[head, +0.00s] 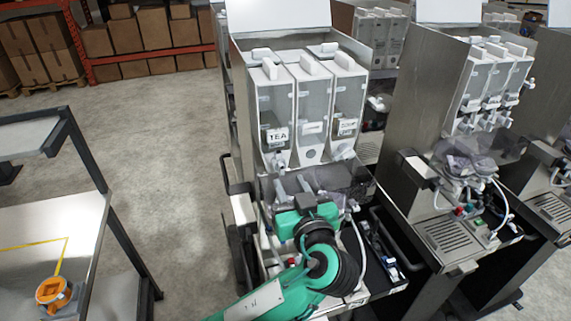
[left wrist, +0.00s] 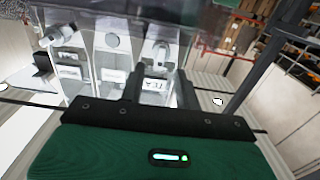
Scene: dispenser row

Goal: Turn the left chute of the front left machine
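The front left machine (head: 300,110) has three clear canisters side by side. The left canister (head: 276,105) carries a TEA label, and its white chute (head: 278,160) sits at its lower front. My left gripper (head: 293,188) is just below and in front of that chute, with its two fingers apart. In the left wrist view the fingers (left wrist: 158,88) stand apart with the TEA label (left wrist: 153,85) between them, and the chute (left wrist: 160,52) shows beyond. I cannot tell whether a finger touches the chute. My right gripper is in neither view.
A clear cover (head: 335,185) and a hose (head: 358,245) are beside my left wrist. A second machine (head: 455,150) stands to the right. A table (head: 40,220) with an orange object (head: 54,292) is at the left, with bare floor (head: 160,150) between.

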